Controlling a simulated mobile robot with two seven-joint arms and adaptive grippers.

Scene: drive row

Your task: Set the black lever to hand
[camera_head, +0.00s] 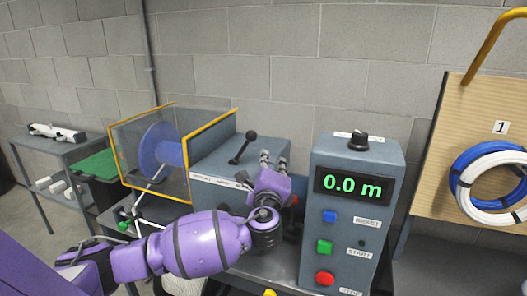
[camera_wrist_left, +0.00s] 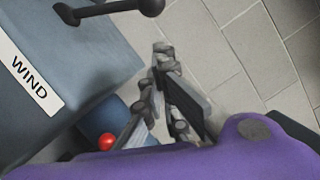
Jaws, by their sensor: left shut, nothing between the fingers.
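The black lever (camera_head: 243,149) with a round ball knob stands on top of the grey-blue drive housing (camera_head: 215,153), tilted up toward the right. In the left wrist view, the lever (camera_wrist_left: 108,8) and its knob show at the top edge, above a white label (camera_wrist_left: 29,74) reading WIND. My left gripper (camera_head: 274,159) is shut and empty, just right of the lever and apart from it. Its fingers (camera_wrist_left: 161,62) point past the housing's side in the left wrist view. The front label (camera_head: 218,180) is partly hidden by my gripper, and its words are too small to read surely.
A yellow-edged guard (camera_head: 207,132) around a blue reel (camera_head: 160,148) stands left. Coiled cables (camera_head: 487,178) hang far right.

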